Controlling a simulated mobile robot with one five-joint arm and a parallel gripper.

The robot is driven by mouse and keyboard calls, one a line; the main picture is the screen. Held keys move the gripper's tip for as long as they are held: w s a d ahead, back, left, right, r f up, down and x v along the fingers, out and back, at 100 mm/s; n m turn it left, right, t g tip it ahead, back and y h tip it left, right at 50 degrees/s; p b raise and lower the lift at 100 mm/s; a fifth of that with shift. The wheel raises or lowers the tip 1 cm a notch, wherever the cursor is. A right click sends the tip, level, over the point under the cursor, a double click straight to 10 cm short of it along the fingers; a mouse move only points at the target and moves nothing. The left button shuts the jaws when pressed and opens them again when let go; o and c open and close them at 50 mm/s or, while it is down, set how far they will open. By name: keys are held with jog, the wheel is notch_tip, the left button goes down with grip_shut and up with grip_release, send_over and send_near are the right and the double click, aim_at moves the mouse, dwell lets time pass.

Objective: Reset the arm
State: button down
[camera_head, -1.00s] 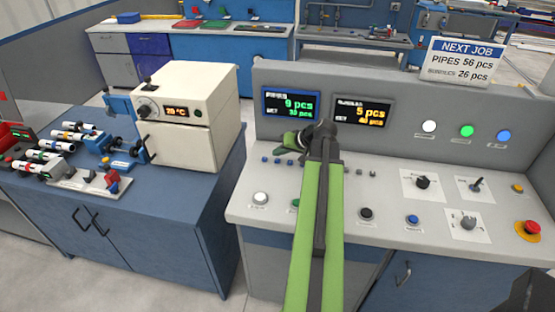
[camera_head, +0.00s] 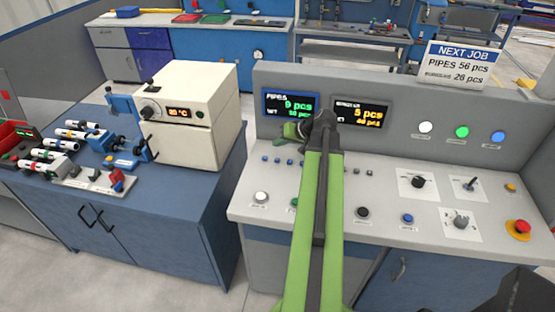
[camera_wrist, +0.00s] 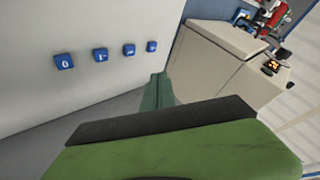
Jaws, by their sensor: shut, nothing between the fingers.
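My green arm reaches forward over the control console (camera_head: 440,190) in the head view. My gripper (camera_head: 291,130) is at its far end, in front of the left display, pointing left. Its fingers are small and partly hidden there. In the wrist view my gripper (camera_wrist: 157,92) shows as a green finger tip beyond the dark edge of my arm, shut with nothing held. It is beside a row of small blue keys (camera_wrist: 101,54) on the console.
The left display (camera_head: 291,104) and right display (camera_head: 361,114) stand behind my gripper. A cream oven (camera_head: 188,115) and a rack of pipes (camera_head: 60,150) stand on the blue bench to the left. A red emergency button (camera_head: 521,227) is at the console's right. A sign (camera_head: 460,64) stands on top.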

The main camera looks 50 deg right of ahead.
jog(key=w+a+f+n+g+y, duration=0.15)
jog(key=w+a, duration=0.35)
jog(key=a, duration=0.6)
jog(key=w+a+n+g+y, duration=0.1)
jog(key=w+a+n, duration=0.25)
jog(key=a, duration=0.65)
jog(key=w+a+f+n+g+y, duration=0.1)
jog(key=w+a, duration=0.4)
jog(key=a, duration=0.6)
jog(key=s+a+f+n+g+h, duration=0.1)
jog(key=s+a+f+n+g, duration=0.15)
jog(key=a, duration=0.65)
jog(key=s+a+f+n+g+h, duration=0.1)
jog(key=s+a, duration=0.2)
jog(key=a, duration=0.7)
jog(key=s+d+f+m+g+h, duration=0.1)
jog(key=s+d+m+g+h, duration=0.1)
jog(key=s+d, duration=0.2)
jog(key=shift+s+d+h, duration=0.35)
jog(key=shift+s, duration=0.05)
jog(key=shift+f, duration=0.1)
